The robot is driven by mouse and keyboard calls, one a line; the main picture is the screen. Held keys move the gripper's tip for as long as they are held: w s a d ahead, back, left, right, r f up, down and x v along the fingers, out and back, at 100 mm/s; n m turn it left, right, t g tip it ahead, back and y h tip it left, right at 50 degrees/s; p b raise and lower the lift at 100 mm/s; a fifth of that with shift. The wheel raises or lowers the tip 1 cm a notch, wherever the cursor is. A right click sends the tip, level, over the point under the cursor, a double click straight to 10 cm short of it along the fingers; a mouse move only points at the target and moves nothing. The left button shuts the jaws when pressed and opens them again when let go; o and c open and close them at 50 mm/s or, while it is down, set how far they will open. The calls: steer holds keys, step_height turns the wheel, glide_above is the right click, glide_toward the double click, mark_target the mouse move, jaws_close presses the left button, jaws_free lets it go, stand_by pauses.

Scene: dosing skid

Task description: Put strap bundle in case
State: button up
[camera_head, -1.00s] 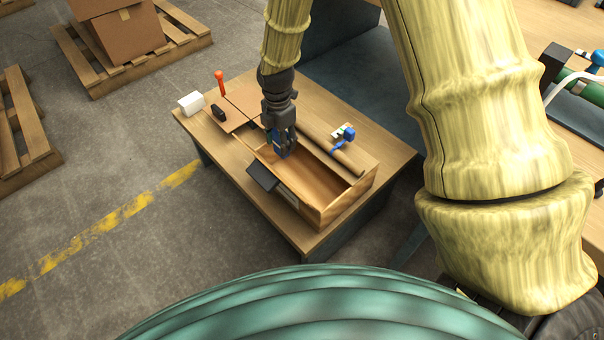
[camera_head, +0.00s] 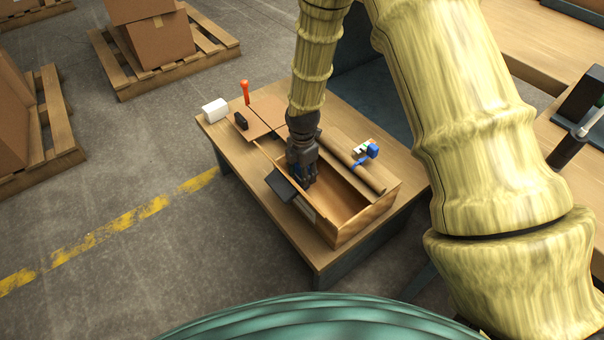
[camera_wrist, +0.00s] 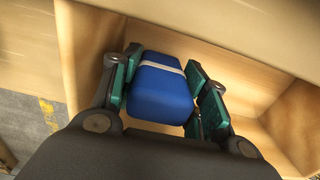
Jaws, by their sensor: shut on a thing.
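The strap bundle (camera_wrist: 162,90) is a blue block with a pale band across it, seen in the wrist view. My gripper (camera_wrist: 165,88) is shut on it, with a green-padded finger on each side. The case (camera_head: 345,206) is an open wooden box on the small table. In the wrist view its wooden walls (camera_wrist: 225,62) surround the bundle, which hangs inside or just over the opening; the exact height is hard to tell.
On the table (camera_head: 290,248) stand a white block (camera_head: 215,110), a black item (camera_head: 241,121), an orange-handled tool (camera_head: 245,92) and a blue item (camera_head: 371,151).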

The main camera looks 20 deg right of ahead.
steer(key=shift+f, duration=0.1)
steer(key=o, duration=0.8)
step_height(320, 180, up, 12)
steer(key=p, duration=0.3)
steer(key=shift+p, duration=0.35)
